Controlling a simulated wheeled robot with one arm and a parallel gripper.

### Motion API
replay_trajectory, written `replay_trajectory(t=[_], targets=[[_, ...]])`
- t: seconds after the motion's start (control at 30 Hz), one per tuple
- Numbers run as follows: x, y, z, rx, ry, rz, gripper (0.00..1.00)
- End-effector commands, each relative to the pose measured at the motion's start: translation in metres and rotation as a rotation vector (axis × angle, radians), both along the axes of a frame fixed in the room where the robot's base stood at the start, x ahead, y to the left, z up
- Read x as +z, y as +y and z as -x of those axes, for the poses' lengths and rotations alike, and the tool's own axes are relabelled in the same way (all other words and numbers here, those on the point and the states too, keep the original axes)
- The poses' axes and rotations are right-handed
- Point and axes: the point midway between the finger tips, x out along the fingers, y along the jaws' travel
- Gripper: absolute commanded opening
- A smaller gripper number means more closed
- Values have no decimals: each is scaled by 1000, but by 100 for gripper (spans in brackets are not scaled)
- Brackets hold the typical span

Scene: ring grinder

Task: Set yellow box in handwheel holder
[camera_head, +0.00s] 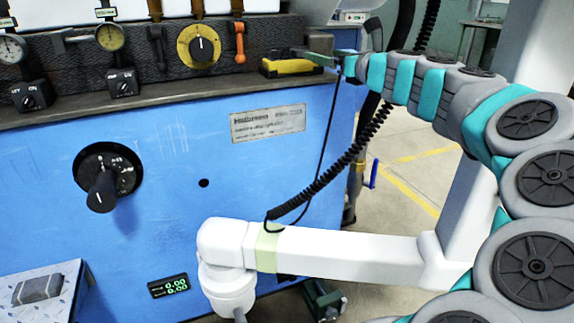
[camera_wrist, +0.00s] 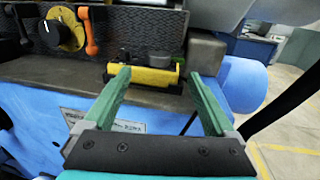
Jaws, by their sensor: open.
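The yellow box (camera_head: 292,67) lies on the right end of the machine's ledge, with dark parts on its top. The wrist view shows the yellow box (camera_wrist: 150,76) just beyond the fingertips. My gripper (camera_wrist: 159,73) is open, with green fingers spread and nothing held. In the head view my gripper (camera_head: 322,58) is at the box's right side; I cannot tell whether it touches. The left finger overlaps the box in the wrist view, and the right fingertip is beside its right end. I cannot identify the handwheel holder with certainty.
The ledge (camera_head: 150,96) carries dial gauges (camera_head: 110,38), a yellow dial (camera_head: 198,46) and an orange lever (camera_head: 240,42) left of the box. A large black knob (camera_head: 105,190) is on the blue front. A metal plate (camera_head: 62,282) bears a grey block at lower left. Floor is open right.

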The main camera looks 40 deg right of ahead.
Motion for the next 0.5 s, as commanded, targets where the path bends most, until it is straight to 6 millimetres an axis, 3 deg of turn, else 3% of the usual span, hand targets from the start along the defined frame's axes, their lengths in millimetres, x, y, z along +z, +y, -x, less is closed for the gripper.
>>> replay_trajectory(t=[0.17, 0.27, 0.37, 0.4, 0.5], targets=[[-1, 14, -5, 27, 14, 34, 90], [-8, 58, -18, 113, 57, 149, 90], [-28, 134, -32, 273, 126, 349, 90], [-40, 168, -35, 350, 155, 450, 90], [-76, 255, -27, 564, 214, 719, 90]])
